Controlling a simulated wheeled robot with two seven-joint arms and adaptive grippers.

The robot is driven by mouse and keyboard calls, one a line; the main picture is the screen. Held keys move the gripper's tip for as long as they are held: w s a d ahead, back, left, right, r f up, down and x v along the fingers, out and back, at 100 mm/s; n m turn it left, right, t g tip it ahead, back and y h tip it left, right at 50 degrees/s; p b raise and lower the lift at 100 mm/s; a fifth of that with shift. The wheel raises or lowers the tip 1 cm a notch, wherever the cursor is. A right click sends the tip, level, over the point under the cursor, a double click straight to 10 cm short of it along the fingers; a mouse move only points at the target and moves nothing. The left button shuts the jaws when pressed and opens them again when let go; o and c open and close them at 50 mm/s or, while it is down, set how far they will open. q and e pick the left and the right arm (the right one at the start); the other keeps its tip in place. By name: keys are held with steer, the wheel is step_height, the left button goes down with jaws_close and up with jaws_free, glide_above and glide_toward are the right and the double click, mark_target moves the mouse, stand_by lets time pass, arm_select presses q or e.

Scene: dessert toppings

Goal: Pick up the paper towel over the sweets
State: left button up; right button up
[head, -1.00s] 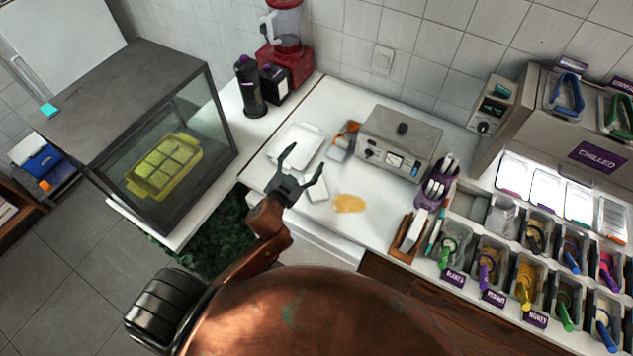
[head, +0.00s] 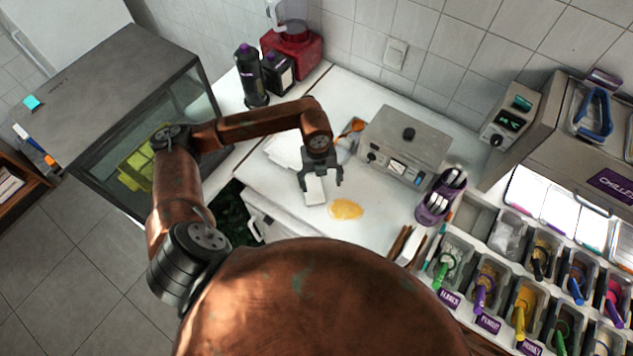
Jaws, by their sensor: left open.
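A small white rectangular thing (head: 315,192), which looks like a folded paper towel, lies on the white counter just left of a yellow-orange spill (head: 346,209). My left gripper (head: 321,184) points down over it, open, with its fingertips close around its upper part. I cannot tell whether they touch it. Part of the white thing is hidden behind the gripper. I cannot make out sweets under it. My right gripper is not in view.
A white tray (head: 283,150) lies behind my left forearm. A grey metal appliance (head: 405,140) and a purple utensil holder (head: 437,202) stand to the right. Topping bins (head: 490,281) fill the right side. A glass case (head: 110,150) stands at left.

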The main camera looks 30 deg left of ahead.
mark_target(313, 190)
arm_select(q)
steer(key=shift+w+a+y, duration=0.25)
steer(key=shift+a+y, duration=0.05)
steer(key=shift+a, duration=0.65)
steer(key=shift+a+f, duration=0.25)
steer(key=shift+f, duration=0.1)
step_height(313, 190, down, 2)
steer(key=shift+s+a+f, duration=0.1)
steer(key=shift+a+f, duration=0.05)
steer(key=shift+f, duration=0.1)
steer(key=f, duration=0.2)
steer(key=f+p, duration=0.1)
steer(key=shift+a+f, duration=0.25)
steer(key=shift+f, duration=0.45)
